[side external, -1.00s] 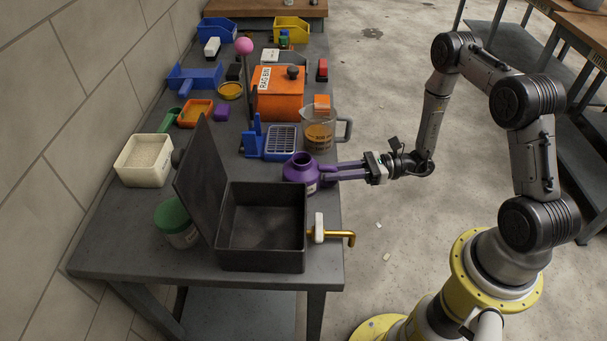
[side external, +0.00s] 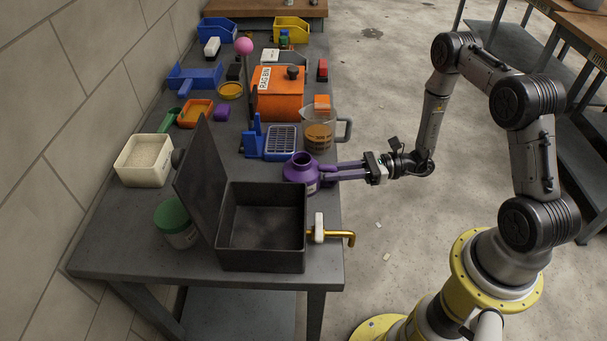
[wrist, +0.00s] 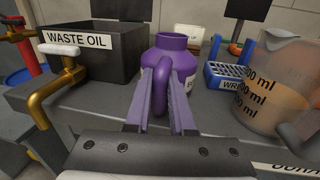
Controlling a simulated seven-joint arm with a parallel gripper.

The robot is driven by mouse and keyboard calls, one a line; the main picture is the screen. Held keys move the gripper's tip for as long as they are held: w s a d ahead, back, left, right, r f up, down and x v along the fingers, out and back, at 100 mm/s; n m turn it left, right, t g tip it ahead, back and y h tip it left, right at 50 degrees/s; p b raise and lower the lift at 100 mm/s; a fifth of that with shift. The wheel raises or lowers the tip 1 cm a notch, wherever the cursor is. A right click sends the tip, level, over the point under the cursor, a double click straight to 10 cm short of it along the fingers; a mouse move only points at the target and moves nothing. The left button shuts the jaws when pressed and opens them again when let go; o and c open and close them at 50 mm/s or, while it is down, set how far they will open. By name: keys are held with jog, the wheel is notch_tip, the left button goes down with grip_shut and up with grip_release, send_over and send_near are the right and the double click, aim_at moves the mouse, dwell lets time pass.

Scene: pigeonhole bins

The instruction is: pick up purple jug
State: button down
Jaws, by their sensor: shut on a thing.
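The purple jug (side external: 300,167) stands upright on the grey workbench near its right edge, just behind the dark open box. In the wrist view the jug (wrist: 177,52) is straight ahead, with its handle (wrist: 161,88) toward me. My gripper (side external: 325,171) reaches in from the right in the side view. In the wrist view my gripper (wrist: 161,92) has its two long purple fingers on either side of the handle, shut on it. The jug's base is partly hidden by the box and fingers.
The dark waste oil box (side external: 262,252) with a brass tap (side external: 340,236) stands in front. A measuring jug (side external: 320,130) of orange liquid and a blue rack (side external: 270,142) stand close behind. A green-lidded jar (side external: 175,223) is left of the box.

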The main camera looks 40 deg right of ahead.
aim_at(319, 173)
jog(key=shift+r, duration=0.1)
notch_tip(319, 173, up, 9)
jog(key=shift+f, duration=0.1)
jog(key=w+a+r+t, duration=0.1)
jog(key=w+a+r, duration=0.1)
jog(key=a+r, duration=0.2)
jog(key=w+d+r+m+t+h, duration=0.2)
jog(key=w+d+m+t+h, duration=0.2)
jog(key=h, duration=0.5)
jog(key=d+m+t, duration=0.1)
jog(key=d+m, duration=0.1)
jog(key=m, duration=0.1)
jog(key=shift+d+m+t+h, duration=0.3)
jog(key=shift+t, duration=0.1)
jog(key=shift+w, duration=0.1)
dwell(1.4)
